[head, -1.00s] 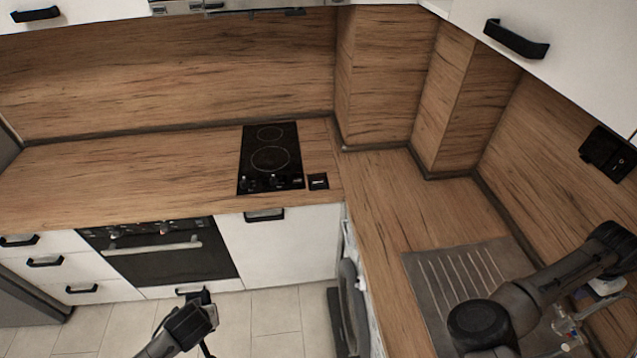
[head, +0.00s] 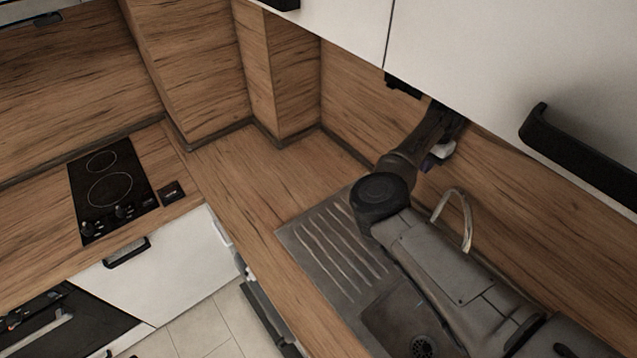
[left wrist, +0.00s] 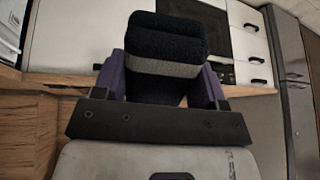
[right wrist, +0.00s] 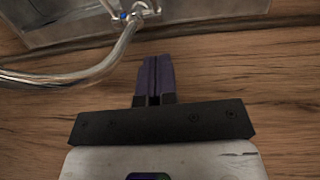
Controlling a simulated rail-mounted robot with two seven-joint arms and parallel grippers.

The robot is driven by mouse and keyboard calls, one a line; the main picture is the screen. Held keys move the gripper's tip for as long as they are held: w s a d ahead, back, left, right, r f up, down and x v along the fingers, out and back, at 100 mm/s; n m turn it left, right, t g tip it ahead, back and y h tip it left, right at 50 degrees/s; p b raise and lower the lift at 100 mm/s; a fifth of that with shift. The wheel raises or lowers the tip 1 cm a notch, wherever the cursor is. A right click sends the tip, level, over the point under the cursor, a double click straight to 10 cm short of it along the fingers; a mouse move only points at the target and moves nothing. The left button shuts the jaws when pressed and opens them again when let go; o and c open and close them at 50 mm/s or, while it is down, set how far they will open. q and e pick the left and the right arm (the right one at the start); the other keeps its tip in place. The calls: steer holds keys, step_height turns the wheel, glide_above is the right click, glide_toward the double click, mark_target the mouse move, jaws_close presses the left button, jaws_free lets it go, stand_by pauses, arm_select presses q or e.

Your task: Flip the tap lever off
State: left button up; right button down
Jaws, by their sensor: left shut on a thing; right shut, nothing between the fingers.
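The tap shows as a thin curved metal spout (head: 466,218) behind my right forearm in the head view. In the right wrist view its chrome spout (right wrist: 75,77) curves in from the left, and the tap lever area (right wrist: 138,14), with a small blue mark, is at the top. My right gripper (right wrist: 155,60) is shut and empty, its purple fingers right of the spout and apart from it. My left gripper (left wrist: 165,85) is shut on a dark padded block (left wrist: 168,35) with a grey band.
The sink (head: 385,315) and its ridged drainer (head: 325,245) lie under my right arm. White wall cabinets (head: 480,60) hang close above it. The wooden splashback (head: 545,215) is behind the tap. The corner worktop (head: 245,170) is clear; a hob (head: 110,190) is at left.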

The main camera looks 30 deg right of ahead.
steer(key=shift+f, duration=0.1)
arm_select(q)
steer(key=shift+r+p, duration=1.35)
steer(key=shift+r, duration=0.15)
arm_select(e)
steer(key=shift+s+a+f, duration=0.3)
steer(key=shift+a+f, duration=0.3)
steer(key=shift+f, duration=1.4)
steer(key=shift+s+a+f, duration=0.35)
steer(key=shift+a+f, duration=0.3)
steer(key=shift+f, duration=1.4)
steer(key=shift+s+a+f, duration=0.3)
steer(key=shift+a+f, duration=0.3)
steer(key=shift+f, duration=1.4)
arm_select(q)
steer(key=shift+d, duration=0.1)
arm_select(e)
steer(key=shift+a, duration=0.1)
